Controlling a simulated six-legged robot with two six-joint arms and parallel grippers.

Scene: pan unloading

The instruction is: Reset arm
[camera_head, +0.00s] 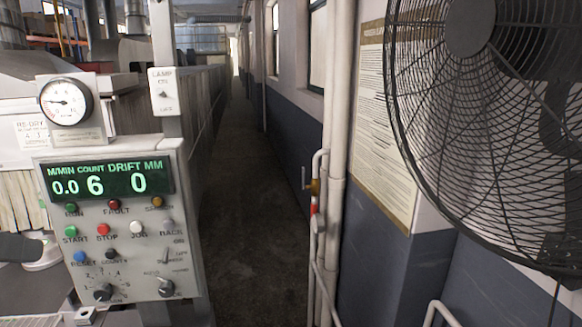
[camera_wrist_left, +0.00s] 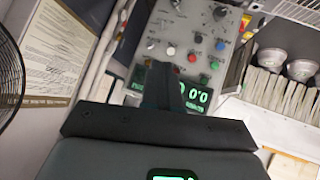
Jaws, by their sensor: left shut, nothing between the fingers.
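My left gripper (camera_head: 22,247) shows as a dark grey shape at the left edge of the head view, left of the control panel (camera_head: 190,215). In the left wrist view its dark fingers (camera_wrist_left: 163,88) are together and hold nothing. They overlap the panel's display in that view, which sees the panel upside down. I cannot tell the gap between the fingers and the panel. My right gripper is in neither view.
The panel carries several buttons, knobs and a lit green display (camera_head: 106,181). A round gauge (camera_head: 66,102) stands above it. A large black fan (camera_head: 490,110) fills the upper right. Pipes (camera_head: 338,150) run up the wall. A narrow aisle (camera_head: 240,200) between is clear.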

